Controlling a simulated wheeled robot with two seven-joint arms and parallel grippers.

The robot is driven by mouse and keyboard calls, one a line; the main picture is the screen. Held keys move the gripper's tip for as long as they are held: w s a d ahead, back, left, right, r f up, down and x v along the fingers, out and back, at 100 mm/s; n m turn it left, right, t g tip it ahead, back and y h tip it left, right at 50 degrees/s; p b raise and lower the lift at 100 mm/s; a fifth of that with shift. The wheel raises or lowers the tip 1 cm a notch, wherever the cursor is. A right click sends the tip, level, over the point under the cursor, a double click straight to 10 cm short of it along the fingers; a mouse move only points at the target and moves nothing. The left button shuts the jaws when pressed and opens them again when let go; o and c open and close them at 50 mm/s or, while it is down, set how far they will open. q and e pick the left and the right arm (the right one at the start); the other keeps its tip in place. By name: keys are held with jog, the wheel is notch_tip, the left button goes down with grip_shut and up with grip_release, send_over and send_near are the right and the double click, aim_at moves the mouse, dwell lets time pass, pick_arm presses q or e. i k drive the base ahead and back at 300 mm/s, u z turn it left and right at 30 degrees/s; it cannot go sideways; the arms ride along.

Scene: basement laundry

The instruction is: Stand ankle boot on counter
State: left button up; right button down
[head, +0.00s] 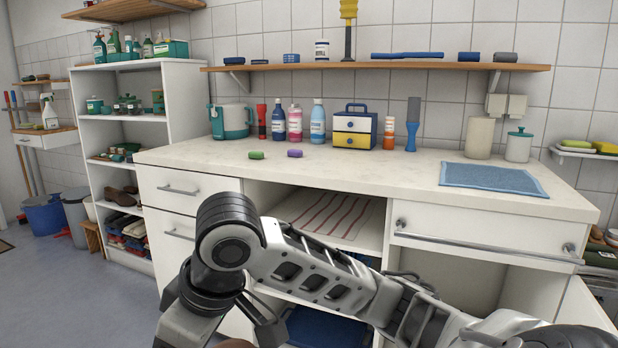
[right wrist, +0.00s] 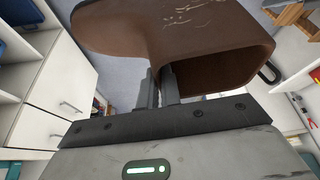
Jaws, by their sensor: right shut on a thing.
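A brown ankle boot (right wrist: 165,30) with pale scuff marks fills the top of the right wrist view. Its dark opening faces the lower right of that view. My right gripper (right wrist: 160,88) is shut on the boot, with the two fingers close together at its edge. In the head view my right arm reaches in from the right, and only a brown sliver of the boot (head: 236,343) shows at the bottom edge, below the counter top. The pale counter (head: 370,172) spans the middle of the head view. My left gripper is not in view.
A blue mat (head: 493,178) lies at the right. The front middle of the counter is clear.

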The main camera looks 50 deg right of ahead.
aim_at(371, 167)
jog(key=i, duration=1.45)
jog(key=z, duration=2)
